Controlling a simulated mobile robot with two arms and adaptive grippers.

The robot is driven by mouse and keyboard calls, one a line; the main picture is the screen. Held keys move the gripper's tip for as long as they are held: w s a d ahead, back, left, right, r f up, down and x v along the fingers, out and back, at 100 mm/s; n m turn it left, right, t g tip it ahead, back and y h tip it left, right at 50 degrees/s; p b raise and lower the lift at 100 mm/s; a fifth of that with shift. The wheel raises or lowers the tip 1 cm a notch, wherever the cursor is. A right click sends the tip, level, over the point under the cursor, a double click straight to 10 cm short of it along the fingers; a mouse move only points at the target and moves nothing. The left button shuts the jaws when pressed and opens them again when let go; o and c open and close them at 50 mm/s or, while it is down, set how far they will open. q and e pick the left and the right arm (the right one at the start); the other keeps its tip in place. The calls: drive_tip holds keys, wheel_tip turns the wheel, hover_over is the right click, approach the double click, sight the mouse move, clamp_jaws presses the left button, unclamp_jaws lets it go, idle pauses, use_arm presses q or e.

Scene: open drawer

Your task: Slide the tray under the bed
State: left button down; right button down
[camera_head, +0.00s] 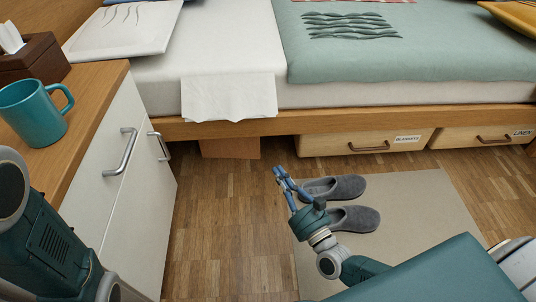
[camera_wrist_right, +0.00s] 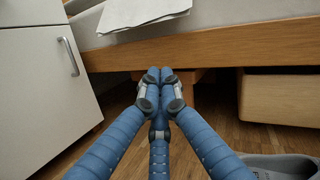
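I see no loose tray. Two light wooden box fronts sit under the bed frame (camera_head: 240,125): one labelled BLANKETS (camera_head: 322,145) and one labelled LINEN (camera_head: 462,138), each with a dark handle. The BLANKETS front also shows at the right of the right wrist view (camera_wrist_right: 280,100). My right gripper (camera_head: 282,177) is over the floor in front of the bed, left of the BLANKETS front and apart from it. In the right wrist view its blue fingers (camera_wrist_right: 160,80) meet at the tips with nothing visible between them. My left gripper is out of view.
Grey slippers (camera_head: 335,188) lie on a beige mat (camera_head: 420,205) beside my right gripper. A white cabinet (camera_head: 110,190) with metal handles stands at the left, a teal mug (camera_head: 32,112) and tissue box (camera_head: 38,58) on top. Wooden floor (camera_head: 225,215) between is clear.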

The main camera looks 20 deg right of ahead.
drive_tip(key=s+a+r+n+t+y+p, duration=0.1)
drive_tip(key=a+r+n, duration=0.3)
drive_tip(key=r, duration=0.6)
drive_tip(key=shift+t+p, duration=0.4)
drive_tip(key=shift+p, duration=0.05)
